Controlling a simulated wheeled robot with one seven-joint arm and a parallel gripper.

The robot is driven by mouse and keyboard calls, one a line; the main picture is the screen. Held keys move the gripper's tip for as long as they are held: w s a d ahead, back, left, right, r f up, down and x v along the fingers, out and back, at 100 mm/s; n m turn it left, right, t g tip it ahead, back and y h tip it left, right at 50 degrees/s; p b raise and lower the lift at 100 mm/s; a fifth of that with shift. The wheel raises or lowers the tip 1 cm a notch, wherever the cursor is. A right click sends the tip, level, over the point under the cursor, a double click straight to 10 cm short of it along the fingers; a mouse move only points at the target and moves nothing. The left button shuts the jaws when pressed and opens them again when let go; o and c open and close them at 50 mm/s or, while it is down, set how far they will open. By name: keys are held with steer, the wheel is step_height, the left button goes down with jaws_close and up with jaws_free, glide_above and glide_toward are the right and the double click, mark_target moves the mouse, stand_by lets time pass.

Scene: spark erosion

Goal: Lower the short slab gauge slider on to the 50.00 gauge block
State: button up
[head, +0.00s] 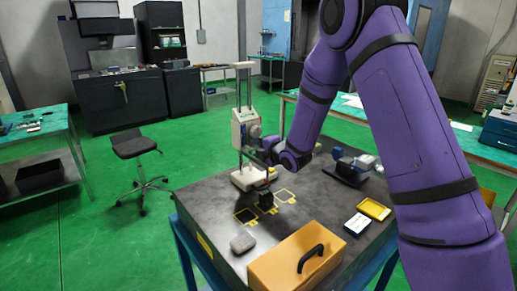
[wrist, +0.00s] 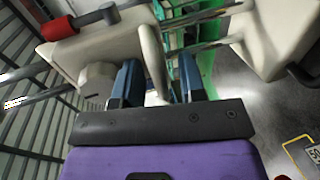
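The height gauge stands on the dark slab, with a white slider (head: 245,120) on upright columns above a white base (head: 249,179). In the wrist view the slider's pale body (wrist: 110,42) fills the upper left, with a round grey knob (wrist: 97,84) on it. My gripper (head: 267,152) is beside the slider. In the wrist view its blue fingers (wrist: 158,82) are apart, with a pale curved part of the gauge showing between or just beyond them; contact is unclear.
Yellow outlined squares (head: 246,215) mark the slab around the block. A grey lump (head: 243,243), a wooden box with a black handle (head: 297,262) and a yellow tray (head: 374,208) lie nearer. A dark-blue fixture (head: 350,168) is at right. A red part (wrist: 59,29) shows in the wrist view.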

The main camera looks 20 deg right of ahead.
jaws_close()
steer(key=shift+f, duration=2.35)
jaws_free()
steer(key=shift+s, duration=0.1)
steer(key=v, duration=1)
steer(key=shift+s, duration=0.3)
steer(key=shift+d+r, duration=0.1)
